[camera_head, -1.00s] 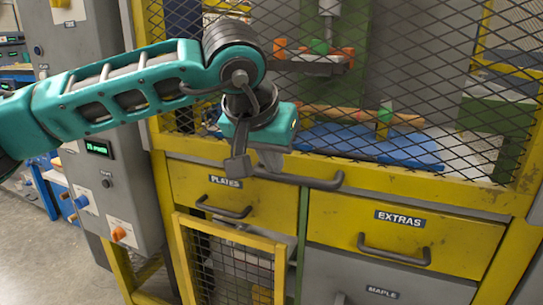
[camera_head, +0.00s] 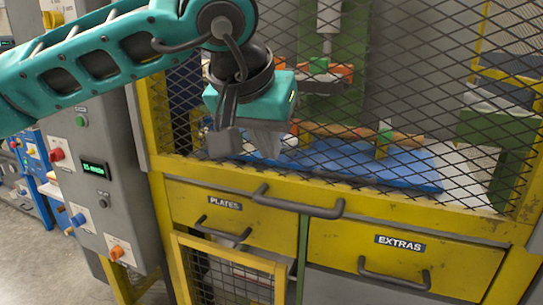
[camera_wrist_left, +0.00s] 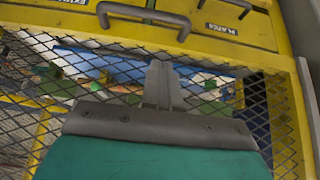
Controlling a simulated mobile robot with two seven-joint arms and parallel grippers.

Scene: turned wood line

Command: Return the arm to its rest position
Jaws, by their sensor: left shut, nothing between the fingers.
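My left arm (camera_head: 130,50) comes in from the upper left in the head view. In the left wrist view the shut gripper (camera_wrist_left: 162,85) shows against the mesh, and the drawer handles are at the top. My right gripper is in neither view.
The mesh guard (camera_head: 400,110) stands close behind my gripper. A wire-mesh door (camera_head: 230,270) is at lower left. A grey control cabinet (camera_head: 105,170) stands left.

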